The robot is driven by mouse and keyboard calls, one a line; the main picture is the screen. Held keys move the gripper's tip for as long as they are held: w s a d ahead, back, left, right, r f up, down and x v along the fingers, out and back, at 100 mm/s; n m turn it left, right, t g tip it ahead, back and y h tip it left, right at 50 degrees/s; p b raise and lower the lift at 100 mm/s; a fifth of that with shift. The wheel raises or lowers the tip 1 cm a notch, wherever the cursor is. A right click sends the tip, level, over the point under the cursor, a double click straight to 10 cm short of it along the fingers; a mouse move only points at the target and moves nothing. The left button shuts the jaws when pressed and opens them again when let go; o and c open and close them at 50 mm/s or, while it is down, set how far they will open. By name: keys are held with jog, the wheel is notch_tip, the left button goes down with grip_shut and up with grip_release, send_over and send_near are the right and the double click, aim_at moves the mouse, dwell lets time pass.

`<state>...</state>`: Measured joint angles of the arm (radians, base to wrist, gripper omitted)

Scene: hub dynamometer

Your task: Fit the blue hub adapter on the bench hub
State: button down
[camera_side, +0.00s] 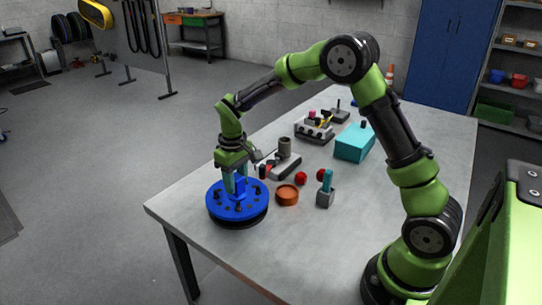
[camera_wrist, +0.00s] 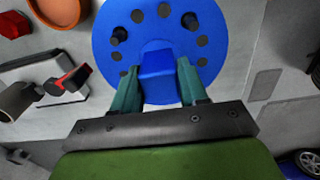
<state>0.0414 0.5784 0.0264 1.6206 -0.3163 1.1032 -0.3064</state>
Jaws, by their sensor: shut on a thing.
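The blue hub adapter (camera_side: 226,209) is a flat round disc with a ring of dark holes and a raised blue block in the middle. My gripper (camera_side: 236,184) points down with its teal fingers shut on that block. In the wrist view the gripper (camera_wrist: 157,78) has one finger on each side of the block, and the adapter (camera_wrist: 145,25) fills the upper middle. A dark round body (camera_side: 240,224), which looks like the bench hub, shows just under the disc. Dark stud-like pieces stand up at the disc's holes. The disc hides most of the hub, so I cannot tell whether it sits fully down.
An orange round dish (camera_side: 287,195) lies close right of the adapter. A grey block with a teal handle (camera_side: 325,190), red knobs (camera_side: 301,178) and a plate with a grey cylinder (camera_side: 284,147) stand nearby. A teal box (camera_side: 354,142) is farther back. The table's front-left edge is close.

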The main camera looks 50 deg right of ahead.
jog(key=c, duration=0.6)
grip_release()
jog(key=shift+o, duration=0.5)
jog(key=shift+f, duration=0.15)
notch_tip(320, 180, up, 17)
